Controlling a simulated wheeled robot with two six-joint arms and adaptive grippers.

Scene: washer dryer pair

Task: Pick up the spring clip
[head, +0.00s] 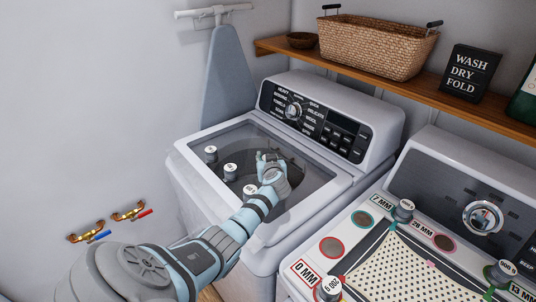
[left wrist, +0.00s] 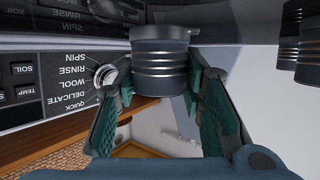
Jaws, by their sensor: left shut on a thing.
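My left gripper (head: 268,160) reaches over the washer's dark glass lid. In the left wrist view, its two teal fingers (left wrist: 160,82) are shut on the sides of a ribbed grey metal cylinder (left wrist: 160,58). In the head view, the gripper mostly hides this cylinder. Several similar cylinders with white tops, one (head: 230,172) among them, stand on the lid to its left. I cannot make out a spring clip for certain; a small green piece (head: 392,226) sits at the dotted cloth's upper corner on the dryer. My right gripper is not in view.
The washer's control panel (head: 315,116) rises behind the lid. On the dryer at right lie a dotted cloth (head: 400,272), coloured discs and labelled cylinders (head: 403,210). A shelf (head: 430,92) above bears a wicker basket (head: 375,45) and a black sign (head: 470,73).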

